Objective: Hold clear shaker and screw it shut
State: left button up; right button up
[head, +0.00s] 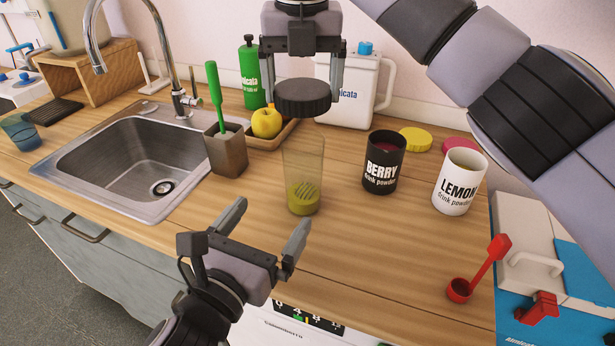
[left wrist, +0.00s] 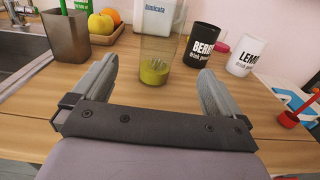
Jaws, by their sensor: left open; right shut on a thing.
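The clear shaker (head: 304,176) stands upright on the wooden counter with yellow-green contents at its bottom. It also shows in the left wrist view (left wrist: 158,50), between and beyond the fingers. My left gripper (head: 268,226) is open and empty in front of the shaker, with its fingers pointing toward it. My right gripper (head: 303,88) is shut on a dark ridged lid (head: 303,97) and holds it level above the shaker's mouth. A small gap seems to lie between lid and rim, but I cannot tell its exact size.
A black berry tub (head: 383,162) and a white lemon tub (head: 459,181) stand to the right. A brown holder (head: 226,150) with a green brush is left, beside the sink (head: 150,160). A red scoop (head: 478,272) lies front right. The front counter is clear.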

aim_at(295, 182)
pick_arm(q)
jog(key=shift+s, duration=0.1)
pick_arm(e)
jog(key=shift+s, duration=0.15)
pick_arm(q)
jog(key=x, duration=1.2)
jog(key=shift+c, duration=0.3)
jog(key=c, duration=1.5)
pick_arm(e)
jog(key=shift+f, duration=2.5)
